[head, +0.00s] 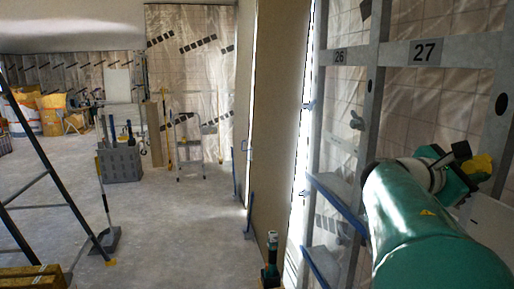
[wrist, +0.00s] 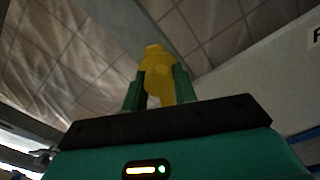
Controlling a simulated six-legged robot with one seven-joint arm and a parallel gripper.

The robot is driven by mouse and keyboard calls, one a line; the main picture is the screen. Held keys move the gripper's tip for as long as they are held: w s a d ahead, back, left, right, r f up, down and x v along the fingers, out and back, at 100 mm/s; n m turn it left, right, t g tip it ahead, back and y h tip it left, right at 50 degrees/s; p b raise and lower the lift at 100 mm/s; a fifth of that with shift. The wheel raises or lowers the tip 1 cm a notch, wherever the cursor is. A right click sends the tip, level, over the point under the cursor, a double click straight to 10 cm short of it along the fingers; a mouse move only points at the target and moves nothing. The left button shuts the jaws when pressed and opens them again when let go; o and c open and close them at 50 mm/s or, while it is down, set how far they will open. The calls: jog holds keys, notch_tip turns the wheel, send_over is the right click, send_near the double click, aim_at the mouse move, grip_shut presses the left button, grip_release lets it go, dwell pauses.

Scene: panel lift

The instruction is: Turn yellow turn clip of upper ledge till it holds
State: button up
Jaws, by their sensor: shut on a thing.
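The yellow turn clip (wrist: 157,75) stands between the two green fingers of my gripper (wrist: 158,88) in the wrist view. The fingers are shut on it from both sides, and its top shows above them. In the head view the yellow clip (head: 480,166) shows at the right, beside my gripper (head: 466,168), in front of the grey wall frame. My arm and wrist hide part of the frame there. I cannot tell the clip's exact angle, nor make out the ledge it belongs to.
Grey studs marked 26 and 27 (head: 426,52) stand at the right. A blue-edged shelf (head: 338,196) juts out left of my arm. A pale panel (wrist: 265,75) lies right of the clip in the wrist view. Open floor (head: 180,235) lies left, with a ladder (head: 45,175) at the far left.

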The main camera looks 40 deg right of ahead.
jog(key=n, duration=0.5)
jog(key=shift+f, duration=0.1)
jog(key=shift+n, duration=0.3)
jog(key=o, duration=1)
jog(key=shift+s, duration=0.1)
jog(key=shift+c, duration=0.2)
jog(key=shift+a, duration=0.1)
